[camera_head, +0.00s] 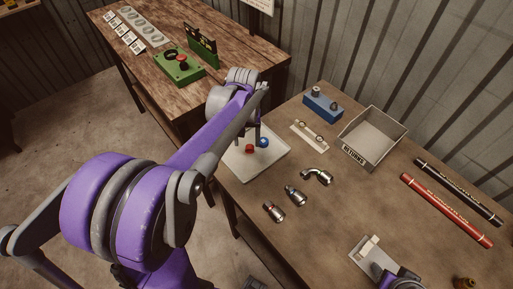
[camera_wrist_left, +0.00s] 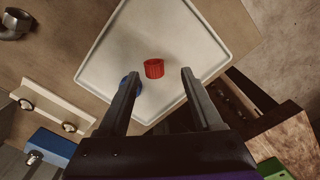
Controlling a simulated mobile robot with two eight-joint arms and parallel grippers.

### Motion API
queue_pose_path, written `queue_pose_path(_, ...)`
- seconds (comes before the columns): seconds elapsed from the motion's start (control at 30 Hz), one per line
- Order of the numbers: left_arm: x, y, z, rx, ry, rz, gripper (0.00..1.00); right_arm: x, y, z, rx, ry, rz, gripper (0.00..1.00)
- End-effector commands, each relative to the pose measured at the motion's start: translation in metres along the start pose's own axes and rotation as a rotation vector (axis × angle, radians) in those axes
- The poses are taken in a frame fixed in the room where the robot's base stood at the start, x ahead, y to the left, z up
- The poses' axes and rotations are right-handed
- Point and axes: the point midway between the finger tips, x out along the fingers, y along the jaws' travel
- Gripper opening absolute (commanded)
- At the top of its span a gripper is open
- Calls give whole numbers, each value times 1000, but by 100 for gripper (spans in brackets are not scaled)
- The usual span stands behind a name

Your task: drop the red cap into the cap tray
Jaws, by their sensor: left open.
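The cap tray is a shallow white tray (camera_head: 262,169) at the table's left edge; it fills the upper middle of the left wrist view (camera_wrist_left: 190,25). The red cap (camera_head: 249,149) appears to lie on the tray floor. In the left wrist view the red cap (camera_wrist_left: 154,68) shows between and beyond the fingertips, touching neither. A blue cap (camera_head: 263,142) sits beside it; in the wrist view the blue cap (camera_wrist_left: 127,82) is partly hidden by a finger. My left gripper (camera_wrist_left: 161,72) is open and empty above the tray.
Metal fittings (camera_head: 295,195) lie right of the tray. A white rail (camera_head: 309,136), a blue block (camera_head: 322,107) and a RETURNS bin (camera_head: 371,141) stand behind. Red (camera_head: 445,210) and black (camera_head: 460,190) bars lie at the right. A second bench (camera_head: 150,65) stands at the back left.

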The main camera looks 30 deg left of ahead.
Motion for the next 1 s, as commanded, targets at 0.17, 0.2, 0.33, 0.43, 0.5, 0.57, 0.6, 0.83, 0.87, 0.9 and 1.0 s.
queue_pose_path(0.17,-40,0,0,-1,1,0,67,-3,0,-4,0,3,0,65)
queue_pose_path(0.2,-47,0,0,-1,1,0,67,-4,0,-4,0,3,0,65)
queue_pose_path(0.33,-68,0,0,-1,0,0,67,-5,0,-5,0,4,0,65)
queue_pose_path(0.43,-79,0,0,-1,0,0,67,-6,0,-6,0,5,0,65)
queue_pose_path(0.5,-83,0,0,-1,0,0,67,-6,0,-6,0,5,0,65)
queue_pose_path(0.57,-85,0,0,-1,0,0,67,-6,0,-6,0,5,0,65)
queue_pose_path(0.6,-85,0,0,-1,0,0,67,-6,0,-6,0,5,0,65)
queue_pose_path(0.83,-85,0,0,0,0,0,67,-6,0,-6,0,5,0,65)
queue_pose_path(0.87,-85,0,0,0,0,0,67,-6,0,-6,0,5,0,65)
queue_pose_path(0.9,-85,0,0,0,0,0,67,-6,0,-6,0,5,0,65)
queue_pose_path(1.0,-85,0,0,0,0,0,67,-6,0,-6,0,5,0,65)
